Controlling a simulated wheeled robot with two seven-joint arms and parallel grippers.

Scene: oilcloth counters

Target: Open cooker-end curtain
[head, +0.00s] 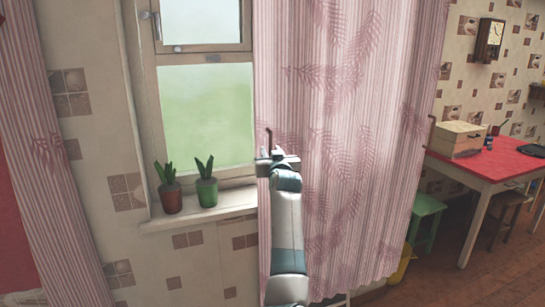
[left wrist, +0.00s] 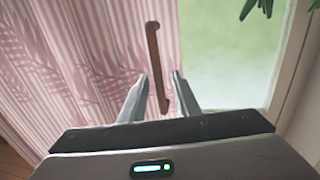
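A pink striped curtain (head: 335,120) with a fern pattern hangs over the right part of the window. A thin brown upright handle (head: 268,138) is at its left edge. My left gripper (head: 277,160) is in front of that edge, at the handle's lower end. In the left wrist view the gripper (left wrist: 160,95) is open, and the lower part of the handle (left wrist: 153,55) shows between its two fingers, with gaps on both sides. The curtain (left wrist: 70,70) fills the left of that view. Another handle (head: 431,130) is at the curtain's right edge. My right gripper is not in view.
Another pink curtain (head: 45,150) hangs at the far left. Two potted plants, one in a brown pot (head: 171,198) and one in a green pot (head: 207,191), stand on the windowsill (head: 190,217). A red-topped table (head: 500,160) and a green stool (head: 427,208) are at the right.

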